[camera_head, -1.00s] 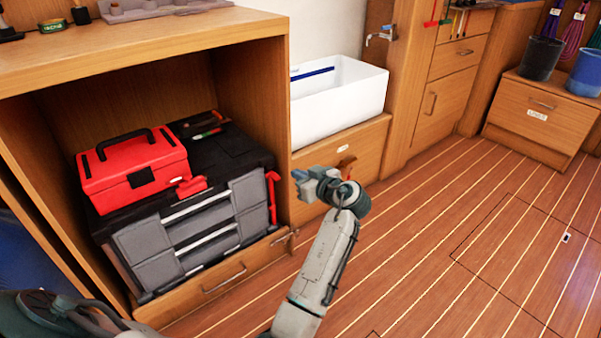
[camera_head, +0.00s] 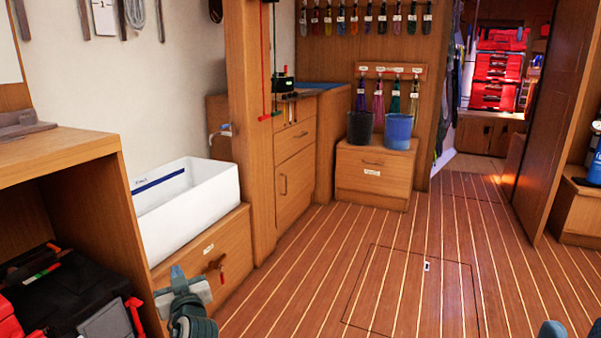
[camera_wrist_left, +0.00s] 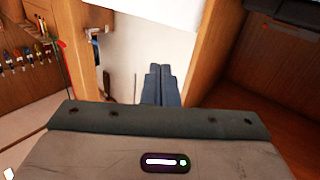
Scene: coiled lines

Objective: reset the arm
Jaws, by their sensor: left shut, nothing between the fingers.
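My left gripper (camera_head: 178,273) shows at the bottom left of the head view, in front of the wooden drawer front below the white bin. Its two blue-grey fingers lie together in the left wrist view (camera_wrist_left: 161,85), with nothing held between them. Most of my left arm is below the picture edge. My right gripper is not seen; only small bluish-grey pieces show at the bottom right edge of the head view, and I cannot tell what they are.
The open cabinet (camera_head: 60,152) with a black toolbox (camera_head: 75,285) is at left. A white bin (camera_head: 190,205) stands on a drawer unit (camera_head: 225,245). Two buckets, one blue (camera_head: 398,130), stand on a low cabinet (camera_head: 375,172). The striped wooden floor (camera_head: 400,270) is clear at centre and right.

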